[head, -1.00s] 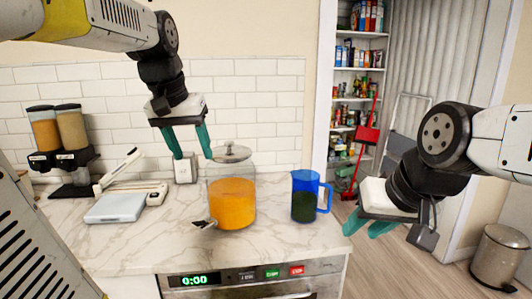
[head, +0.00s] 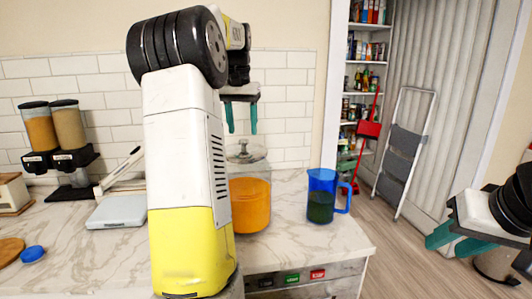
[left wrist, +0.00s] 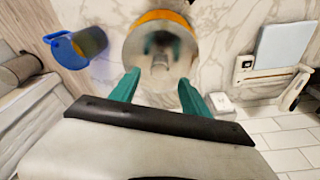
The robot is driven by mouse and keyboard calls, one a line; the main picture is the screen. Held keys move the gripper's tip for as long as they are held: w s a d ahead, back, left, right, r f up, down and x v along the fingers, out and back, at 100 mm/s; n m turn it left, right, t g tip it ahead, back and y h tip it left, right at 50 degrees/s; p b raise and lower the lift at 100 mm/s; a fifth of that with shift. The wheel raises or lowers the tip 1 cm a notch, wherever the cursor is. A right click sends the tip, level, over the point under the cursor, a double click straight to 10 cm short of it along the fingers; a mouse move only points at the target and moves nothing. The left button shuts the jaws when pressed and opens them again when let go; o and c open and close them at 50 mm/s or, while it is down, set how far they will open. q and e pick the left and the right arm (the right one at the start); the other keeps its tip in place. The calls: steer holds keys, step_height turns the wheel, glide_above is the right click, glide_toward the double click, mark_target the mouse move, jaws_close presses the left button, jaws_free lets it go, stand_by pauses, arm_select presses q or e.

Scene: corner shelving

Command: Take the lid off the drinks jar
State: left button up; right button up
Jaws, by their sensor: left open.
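The drinks jar (head: 250,205) stands on the marble counter and holds orange drink. Its clear lid (head: 245,154) with a knob sits on top. In the left wrist view the lid (left wrist: 160,45) and the orange rim show from above, slightly blurred. My left gripper (head: 241,131) points down over the lid, its teal fingers apart and empty. In the left wrist view the fingers (left wrist: 158,90) are spread below the lid in the picture, with the knob between their lines. My right gripper (head: 455,243) hangs at the far right, away from the jar, its fingers apart and empty.
A blue pitcher (head: 321,195) with dark drink stands right of the jar. A flat pale scale (head: 117,211) and a cereal dispenser (head: 58,150) are at the left. A blue cap (head: 33,254) lies front left. The tiled wall (head: 285,95) is close behind.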

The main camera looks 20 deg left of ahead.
mark_target(244, 140)
arm_select(q)
step_height(244, 140, down, 4)
steer(key=shift+w+r, duration=0.1)
steer(key=shift+r, duration=0.15)
jaws_close()
stand_by(1.3)
